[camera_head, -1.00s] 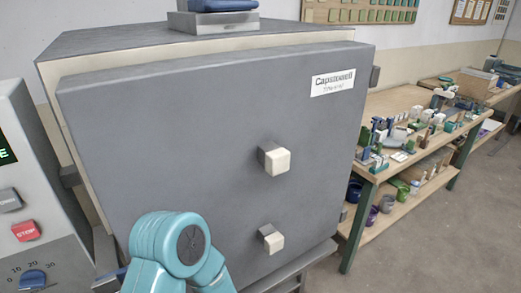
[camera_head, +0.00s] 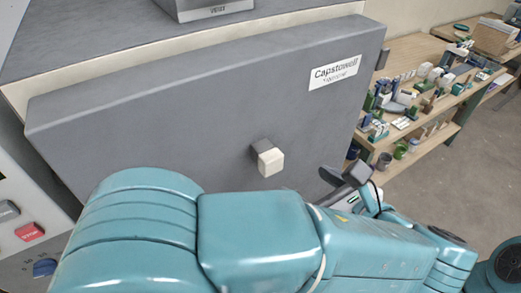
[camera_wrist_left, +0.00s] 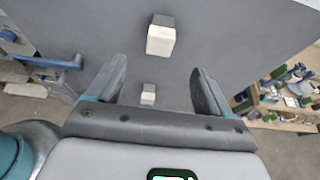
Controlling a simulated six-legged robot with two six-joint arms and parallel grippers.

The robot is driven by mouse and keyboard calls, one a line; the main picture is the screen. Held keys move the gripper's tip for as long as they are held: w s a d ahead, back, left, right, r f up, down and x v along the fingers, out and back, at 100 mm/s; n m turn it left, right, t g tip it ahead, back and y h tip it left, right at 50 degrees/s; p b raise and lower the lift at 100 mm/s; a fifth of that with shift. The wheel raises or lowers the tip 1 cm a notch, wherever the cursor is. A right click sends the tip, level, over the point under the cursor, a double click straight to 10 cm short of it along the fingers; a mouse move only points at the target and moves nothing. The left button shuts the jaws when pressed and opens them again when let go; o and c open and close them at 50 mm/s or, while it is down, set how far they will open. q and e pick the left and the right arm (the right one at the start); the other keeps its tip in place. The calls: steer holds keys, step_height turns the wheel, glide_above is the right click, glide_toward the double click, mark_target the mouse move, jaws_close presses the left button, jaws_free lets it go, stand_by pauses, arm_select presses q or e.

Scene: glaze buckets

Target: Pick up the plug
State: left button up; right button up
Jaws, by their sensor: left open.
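A pale, block-shaped plug (camera_head: 270,161) sticks out of the grey door in the head view. In the left wrist view this plug (camera_wrist_left: 160,39) is above the space between the fingertips. A second, smaller-looking pale plug (camera_wrist_left: 148,94) shows lower, between the fingers; my arm hides it in the head view. My left gripper (camera_head: 345,174) is open and empty, to the right of the upper plug in the head view. Its two dark fingers (camera_wrist_left: 156,68) reach toward the door in the left wrist view, apart from the upper plug. My right gripper is out of view.
The grey kiln door (camera_head: 190,120) with a Capstowell label (camera_head: 335,72) fills the middle. A control panel with a red stop button (camera_head: 30,231) is at left. A cluttered wooden bench (camera_head: 405,50) stands at right, with open floor before it.

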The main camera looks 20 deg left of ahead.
mark_target(275, 162)
arm_select(q)
steer(key=b+x, duration=0.4)
steer(key=x, duration=0.5)
steer(key=shift+a+f+b, duration=0.1)
steer(key=shift+f+b, duration=0.2)
steer(key=shift+b, duration=0.1)
steer(key=shift+w, duration=0.1)
steer(key=b+x, duration=0.3)
steer(key=x, duration=0.1)
steer(key=shift+w+a, duration=0.25)
steer(key=shift+a, duration=0.05)
steer(key=shift+w+a, duration=0.2)
steer(key=shift+w, duration=0.1)
steer(key=shift+s+d+r, duration=0.1)
steer(key=shift+d+r, duration=0.05)
steer(key=shift+r, duration=0.05)
steer(key=shift+a, duration=0.2)
steer(key=c, duration=0.5)
steer(key=shift+f, duration=0.1)
steer(key=c, duration=0.5)
steer(key=shift+d, duration=0.15)
steer(key=shift+c, duration=0.4)
